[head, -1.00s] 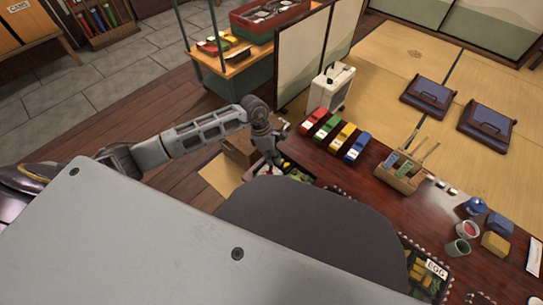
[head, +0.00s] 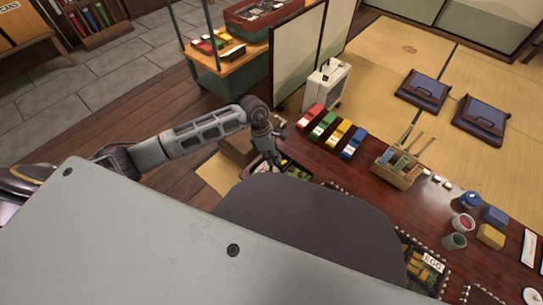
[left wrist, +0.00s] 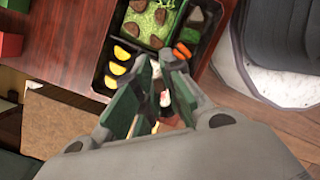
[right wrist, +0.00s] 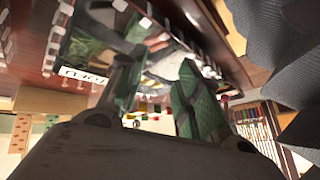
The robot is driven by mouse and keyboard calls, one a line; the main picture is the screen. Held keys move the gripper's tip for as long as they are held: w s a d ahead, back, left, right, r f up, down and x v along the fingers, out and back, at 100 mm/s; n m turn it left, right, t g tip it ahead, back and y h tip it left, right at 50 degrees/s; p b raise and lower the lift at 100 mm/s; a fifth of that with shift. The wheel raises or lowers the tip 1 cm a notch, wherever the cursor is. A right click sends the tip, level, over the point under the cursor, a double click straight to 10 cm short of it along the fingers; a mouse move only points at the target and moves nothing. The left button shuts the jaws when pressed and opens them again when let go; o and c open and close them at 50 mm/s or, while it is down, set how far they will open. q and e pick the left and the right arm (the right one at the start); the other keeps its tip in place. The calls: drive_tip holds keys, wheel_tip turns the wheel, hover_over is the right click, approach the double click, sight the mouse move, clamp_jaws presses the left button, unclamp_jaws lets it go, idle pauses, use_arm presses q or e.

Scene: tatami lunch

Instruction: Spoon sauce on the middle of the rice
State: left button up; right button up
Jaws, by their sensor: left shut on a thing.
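My left gripper (head: 272,163) hangs over a lunch box (head: 298,172) at the table's left end. In the left wrist view its green-padded fingers (left wrist: 152,98) are closed around a thin thing, likely the spoon, mostly hidden between them. The box there (left wrist: 98,74) holds greens with brown pieces, yellow slices and orange pieces. A little white shows behind the fingertips; I cannot tell whether it is rice. A cup with red contents (head: 463,224), perhaps sauce, stands at the right. My right gripper (right wrist: 155,92) is open near a labelled box (right wrist: 88,76); the head view hides it.
Red, green, yellow and blue boxes (head: 331,131) line the table's far edge. A wooden caddy (head: 397,172) stands mid-table. A box labelled EGG (head: 432,262) lies nearer me. A grey-green cup (head: 454,241) and a yellow block (head: 490,235) are at the right. Bare tabletop (head: 350,182) lies between.

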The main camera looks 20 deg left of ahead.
use_arm(q)
drive_tip(key=shift+s+d, duration=0.15)
drive_tip(key=shift+d, duration=0.2)
drive_tip(key=shift+w+d, duration=0.1)
drive_tip(key=shift+w, duration=0.35)
idle(1.1)
drive_tip(key=shift+w+a, duration=0.1)
drive_tip(key=shift+a, duration=0.1)
idle(0.3)
drive_tip(key=shift+w+a, duration=0.25)
drive_tip(key=shift+a, duration=0.55)
drive_tip(key=shift+w+a, duration=0.1)
drive_tip(key=shift+a, duration=0.2)
drive_tip(key=shift+w+a+b, duration=0.25)
drive_tip(key=shift+a+b, duration=0.05)
drive_tip(key=shift+a, duration=0.4)
drive_tip(key=shift+w+a, duration=0.15)
drive_tip(key=shift+a, duration=0.2)
idle(0.4)
drive_tip(key=shift+w+a, duration=0.25)
drive_tip(key=shift+a, duration=0.4)
